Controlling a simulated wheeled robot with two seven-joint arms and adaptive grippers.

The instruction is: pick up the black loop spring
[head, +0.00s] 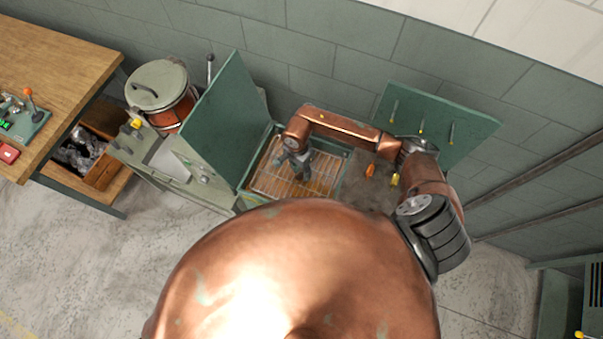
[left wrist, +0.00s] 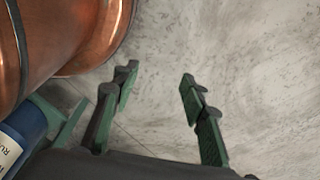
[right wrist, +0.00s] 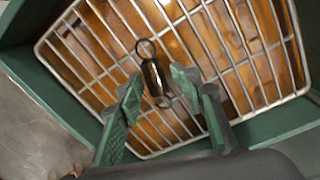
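The black loop spring (right wrist: 154,76) shows in the right wrist view, a dark coil with a ring at each end. It lies on or just above a wire rack (right wrist: 220,42) inside a green box. My right gripper (right wrist: 157,95) is open, with its fingers on either side of the spring's lower part; I see no clear contact. In the head view my right gripper (head: 300,168) reaches down into the box over the rack (head: 268,178), and the spring cannot be made out there. My left gripper (left wrist: 158,82) is open and empty above the concrete floor.
The green box walls (right wrist: 45,95) surround the rack closely. Its raised lid (head: 225,125) stands at left, and another green panel (head: 440,120) with hanging tools is at right. A wooden bench (head: 50,60) and a copper pot (head: 165,112) stand farther left.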

